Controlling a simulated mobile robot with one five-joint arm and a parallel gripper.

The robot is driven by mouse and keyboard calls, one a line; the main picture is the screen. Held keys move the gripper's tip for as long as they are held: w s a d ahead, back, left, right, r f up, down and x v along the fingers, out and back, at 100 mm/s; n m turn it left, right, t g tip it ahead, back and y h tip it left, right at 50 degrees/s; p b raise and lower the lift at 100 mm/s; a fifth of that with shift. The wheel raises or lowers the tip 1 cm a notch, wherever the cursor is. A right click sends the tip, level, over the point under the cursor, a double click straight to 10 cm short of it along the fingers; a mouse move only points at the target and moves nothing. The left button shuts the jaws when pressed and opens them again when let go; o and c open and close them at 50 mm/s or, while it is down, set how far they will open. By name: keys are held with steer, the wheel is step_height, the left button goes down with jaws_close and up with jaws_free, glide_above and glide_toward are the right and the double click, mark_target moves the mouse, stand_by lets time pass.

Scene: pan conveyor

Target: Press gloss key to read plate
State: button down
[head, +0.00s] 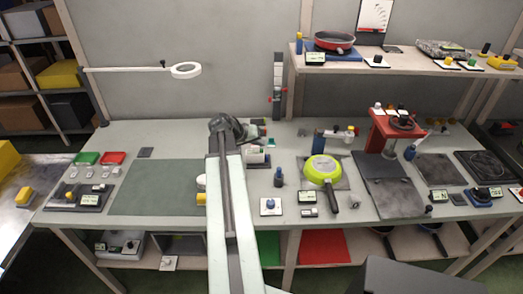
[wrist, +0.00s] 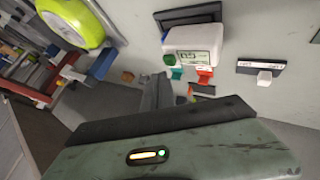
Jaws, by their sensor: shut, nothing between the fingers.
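A white meter (wrist: 195,40) with a lit display is at the upper middle of the wrist view; its digits are too small to read. Small green (wrist: 169,60), teal (wrist: 177,73) and red (wrist: 205,74) keys or tabs sit along its near side. In the head view a white meter (head: 257,156) stands just right of my arm's end. A white key (wrist: 264,78) with a dark label plate (wrist: 260,67) is to its right in the wrist view; I cannot read which is the gloss key. My gripper (wrist: 160,88) is shut and empty, apart from the keys, and partly hidden in the head view.
A lime-green pan (head: 322,168) lies on a dark mat right of my arm. A red stand (head: 393,127) and dark plates (head: 384,177) are farther right. A grey-green mat (head: 158,187) to the left is mostly bare. A shelf (head: 400,58) with a red pan overhangs the back right.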

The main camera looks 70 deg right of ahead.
mark_target(260, 151)
stand_by(0.8)
steer(key=shift+f+b, duration=0.4)
steer(key=shift+f+b, duration=0.55)
stand_by(0.5)
stand_by(0.3)
steer(key=shift+r+p, duration=1)
step_height(260, 151, up, 5)
steer(key=p, duration=0.5)
steer(key=shift+r, duration=0.1)
